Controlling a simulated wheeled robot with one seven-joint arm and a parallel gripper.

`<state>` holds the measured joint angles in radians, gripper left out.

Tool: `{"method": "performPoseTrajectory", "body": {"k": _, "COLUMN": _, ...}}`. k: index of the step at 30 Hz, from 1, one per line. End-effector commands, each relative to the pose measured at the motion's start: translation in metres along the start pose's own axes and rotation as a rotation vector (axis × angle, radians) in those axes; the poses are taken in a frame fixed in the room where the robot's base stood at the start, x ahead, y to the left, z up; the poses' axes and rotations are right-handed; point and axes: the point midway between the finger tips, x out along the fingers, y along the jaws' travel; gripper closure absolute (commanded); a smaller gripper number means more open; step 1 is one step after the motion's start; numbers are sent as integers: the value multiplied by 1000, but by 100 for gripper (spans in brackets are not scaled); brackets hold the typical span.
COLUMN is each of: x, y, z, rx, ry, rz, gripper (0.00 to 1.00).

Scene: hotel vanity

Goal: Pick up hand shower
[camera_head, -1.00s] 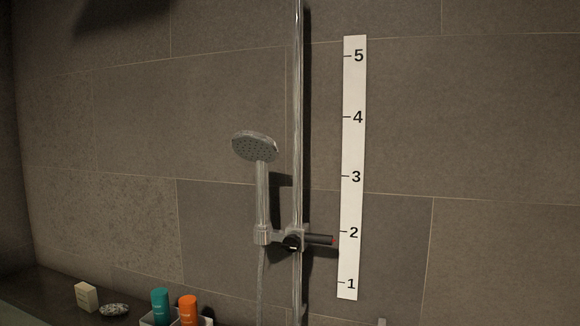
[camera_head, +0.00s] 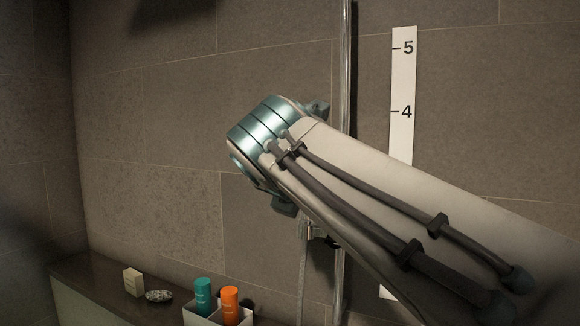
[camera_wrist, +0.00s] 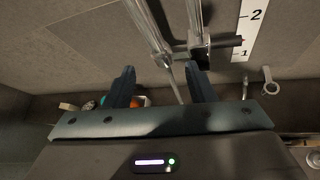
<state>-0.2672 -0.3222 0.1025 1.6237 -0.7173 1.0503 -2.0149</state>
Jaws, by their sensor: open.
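The chrome hand shower's handle (camera_wrist: 146,27) runs down into its holder in the wrist view. Its hose (camera_wrist: 176,86) hangs below, between the fingers in the picture. My gripper (camera_wrist: 162,72) is open, one finger on each side of the handle's lower end and hose in the picture. I cannot tell how far the fingertips are from the handle. In the head view my arm hides the shower head and most of the handle. Only the lower end by the holder (camera_head: 309,229) and the hose (camera_head: 301,275) show there.
The chrome rail (camera_head: 346,40) stands right of the handle, with a black lever (camera_wrist: 226,42) on its slider. A white numbered strip (camera_head: 402,80) is on the wall. A ledge (camera_head: 90,275) holds soap (camera_head: 133,282), a stone (camera_head: 158,296), and teal (camera_head: 203,296) and orange (camera_head: 229,304) bottles.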

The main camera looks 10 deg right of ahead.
Motion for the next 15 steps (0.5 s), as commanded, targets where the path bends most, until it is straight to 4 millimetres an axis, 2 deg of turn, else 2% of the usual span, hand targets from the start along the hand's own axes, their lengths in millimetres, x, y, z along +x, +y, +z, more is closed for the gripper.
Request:
{"method": "performPoseTrajectory", "body": {"k": 3, "x": -14, "y": 13, "z": 23, "rx": -159, "ry": -62, "rz": 16, "gripper": 50}}
{"method": "performPoseTrajectory", "body": {"k": 8, "x": -21, "y": 19, "z": 37, "rx": -265, "ry": -103, "rz": 17, "gripper": 50}}
{"method": "performPoseTrajectory", "body": {"k": 11, "x": -11, "y": 20, "z": 41, "rx": -283, "ry": -107, "rz": 13, "gripper": 50}}
{"method": "performPoseTrajectory", "body": {"k": 15, "x": 17, "y": 21, "z": 43, "rx": -283, "ry": -105, "rz": 12, "gripper": 50}}
